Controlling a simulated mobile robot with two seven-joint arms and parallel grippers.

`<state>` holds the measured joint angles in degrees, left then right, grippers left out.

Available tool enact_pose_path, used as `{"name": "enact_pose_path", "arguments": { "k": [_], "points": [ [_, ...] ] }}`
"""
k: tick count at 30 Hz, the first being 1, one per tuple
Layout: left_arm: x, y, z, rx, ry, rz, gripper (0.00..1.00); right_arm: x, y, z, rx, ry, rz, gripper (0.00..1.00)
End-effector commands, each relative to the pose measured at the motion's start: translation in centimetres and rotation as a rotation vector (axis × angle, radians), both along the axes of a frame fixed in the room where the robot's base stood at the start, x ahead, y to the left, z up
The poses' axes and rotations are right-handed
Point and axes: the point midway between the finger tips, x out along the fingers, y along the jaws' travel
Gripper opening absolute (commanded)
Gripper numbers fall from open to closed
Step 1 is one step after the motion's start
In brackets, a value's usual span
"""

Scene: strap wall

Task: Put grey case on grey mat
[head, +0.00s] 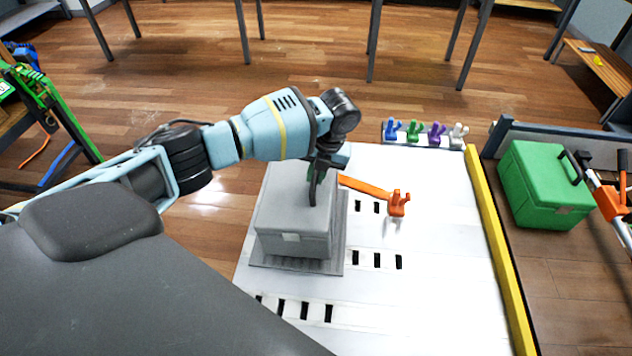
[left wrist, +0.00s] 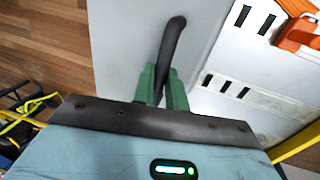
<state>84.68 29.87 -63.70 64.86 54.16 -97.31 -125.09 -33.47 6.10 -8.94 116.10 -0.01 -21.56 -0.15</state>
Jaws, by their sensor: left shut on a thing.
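The grey case (head: 293,222) stands upright on the grey mat (head: 342,238) on the white slotted surface. The mat shows along the case's front and right sides. My left gripper (head: 318,176) is above the case, shut on its dark handle. In the left wrist view the green fingers (left wrist: 163,88) close around the black handle (left wrist: 171,45), with the case's grey lid (left wrist: 130,40) below. Whether the case's underside touches the mat all over cannot be told. My right gripper does not show.
An orange strap (head: 365,187) with an orange hook (head: 398,204) lies right of the case. Coloured hooks (head: 414,131) stand at the back edge. A yellow rail (head: 497,250) bounds the right side. A green case (head: 543,187) stands beyond it. The white surface at front right is clear.

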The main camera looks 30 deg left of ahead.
Motion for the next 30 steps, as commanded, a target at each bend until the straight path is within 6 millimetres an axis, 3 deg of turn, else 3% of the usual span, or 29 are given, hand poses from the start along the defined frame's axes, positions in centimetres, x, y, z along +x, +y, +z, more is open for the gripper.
{"name": "enact_pose_path", "arguments": {
  "k": [6,14,15,19,30],
  "points": [
    [-0.1,0.0,-2.6,0.001,0.003,-0.001,0.00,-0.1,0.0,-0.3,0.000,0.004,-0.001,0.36],
    [-0.2,0.2,-3.1,0.005,0.006,0.001,0.00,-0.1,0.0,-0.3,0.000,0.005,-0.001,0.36],
    [-0.4,0.2,-3.3,0.005,0.009,0.000,0.19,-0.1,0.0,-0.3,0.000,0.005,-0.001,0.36],
    [-0.3,0.2,-3.2,0.005,0.009,0.000,0.36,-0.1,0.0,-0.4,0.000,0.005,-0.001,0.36],
    [-0.2,0.0,-2.7,0.002,0.005,0.000,0.36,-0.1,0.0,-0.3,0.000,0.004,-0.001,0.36]
  ]
}}
